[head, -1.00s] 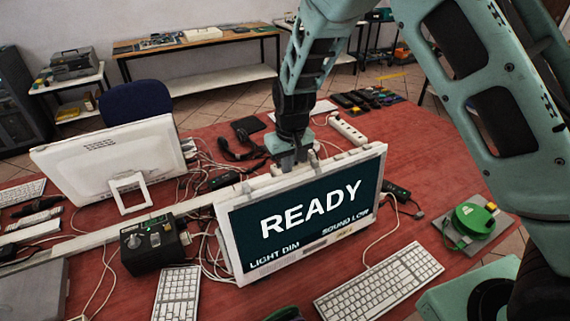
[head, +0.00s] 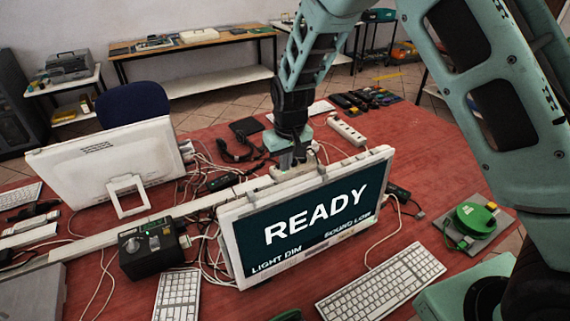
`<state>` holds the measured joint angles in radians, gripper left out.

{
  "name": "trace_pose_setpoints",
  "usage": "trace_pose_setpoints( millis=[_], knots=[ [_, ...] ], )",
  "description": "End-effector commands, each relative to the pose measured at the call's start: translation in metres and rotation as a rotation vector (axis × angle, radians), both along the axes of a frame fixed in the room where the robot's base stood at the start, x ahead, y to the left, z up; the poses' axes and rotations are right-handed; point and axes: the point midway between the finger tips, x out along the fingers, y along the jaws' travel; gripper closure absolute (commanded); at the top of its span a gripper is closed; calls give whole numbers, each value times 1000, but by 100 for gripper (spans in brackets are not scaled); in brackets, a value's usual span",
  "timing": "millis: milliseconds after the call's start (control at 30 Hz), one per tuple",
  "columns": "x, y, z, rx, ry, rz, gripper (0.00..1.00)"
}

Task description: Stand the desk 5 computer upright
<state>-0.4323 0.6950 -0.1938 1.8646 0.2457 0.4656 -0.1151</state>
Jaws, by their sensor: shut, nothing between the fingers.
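A white all-in-one computer (head: 310,214) stands on the red table in the head view, its screen facing me and lit with READY, LIGHT DIM and SOUND LOW. It looks roughly upright with its top edge sloping up to the right. I cannot read a desk number on it. My gripper (head: 293,162) is at the computer's top edge, just behind it, and shut with nothing in it. The fingertips are partly hidden, so I cannot tell whether they touch the casing. The computer's stand is hidden behind the screen.
A second white computer (head: 108,165) stands at left with its back to me. Cables tangle behind the screen. A power strip (head: 346,131) lies farther back.

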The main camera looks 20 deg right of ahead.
Motion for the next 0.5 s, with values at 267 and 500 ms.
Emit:
trace_pose_setpoints(
  millis=[267, 500],
  knots=[
    [-10, -1, 44, 4, -9, 1, 100],
    [-20, -3, 82, 3, -10, 0, 100]
  ],
)
